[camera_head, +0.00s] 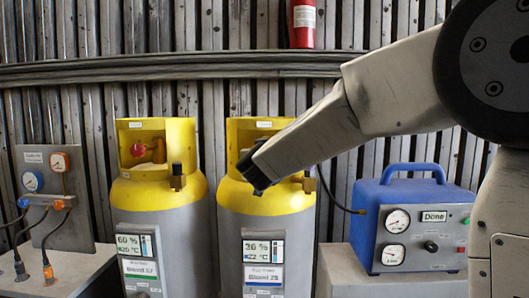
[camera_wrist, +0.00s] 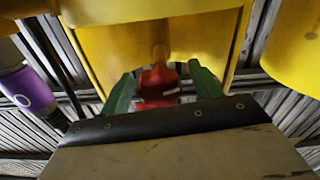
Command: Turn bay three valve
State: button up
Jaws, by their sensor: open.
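A red valve handle (camera_wrist: 158,84) on a brass stem shows in the wrist view against a yellow collar (camera_wrist: 205,45). My gripper (camera_wrist: 161,80) has its two green fingers apart, one on each side of the red handle. I cannot tell whether they touch it. In the head view my arm covers the front of the right yellow-and-grey cylinder (camera_head: 290,205), and its valve is hidden. The left cylinder (camera_head: 158,195) shows a red valve (camera_head: 138,150) inside its collar. I cannot read which one is bay three.
A blue machine (camera_head: 407,195) with gauges and a "Done" display stands on a grey block at the right. A gauge panel (camera_head: 55,195) with hoses is at the left. A red extinguisher (camera_head: 302,22) hangs above. A purple object (camera_wrist: 28,90) shows in the wrist view.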

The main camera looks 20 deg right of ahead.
jog(key=shift+w+d, duration=0.15)
jog(key=shift+w, duration=0.25)
jog(key=c, duration=1)
jog(key=shift+o, duration=0.2)
